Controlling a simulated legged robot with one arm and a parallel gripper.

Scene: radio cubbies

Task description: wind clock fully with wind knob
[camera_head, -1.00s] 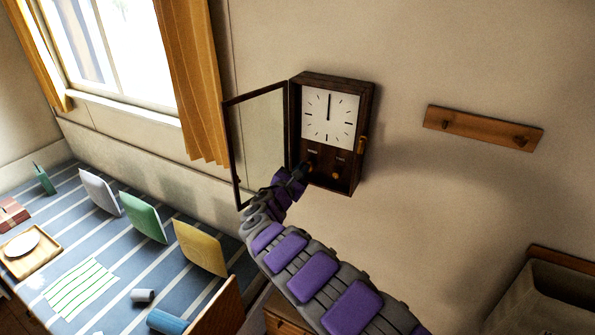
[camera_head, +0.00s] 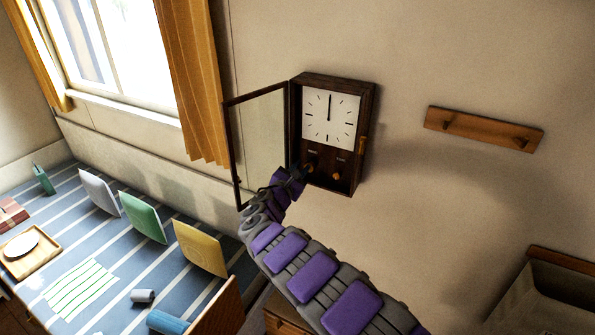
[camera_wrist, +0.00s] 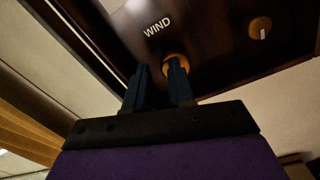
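The orange wind knob (camera_wrist: 172,60) sits below the "WIND" label in the wrist view, partly hidden behind the right finger. My gripper (camera_wrist: 158,72) has its two dark fingers apart, close to the knob. The knob is not clearly between them, and I cannot tell whether they touch it. In the head view my gripper (camera_head: 298,174) is at the case's lower left.
A second orange knob (camera_wrist: 260,28) is right of the wind knob. A wooden peg rail (camera_head: 482,129) is on the wall at right. A striped bed or table (camera_head: 100,240) with upright coloured panels lies below the window at left.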

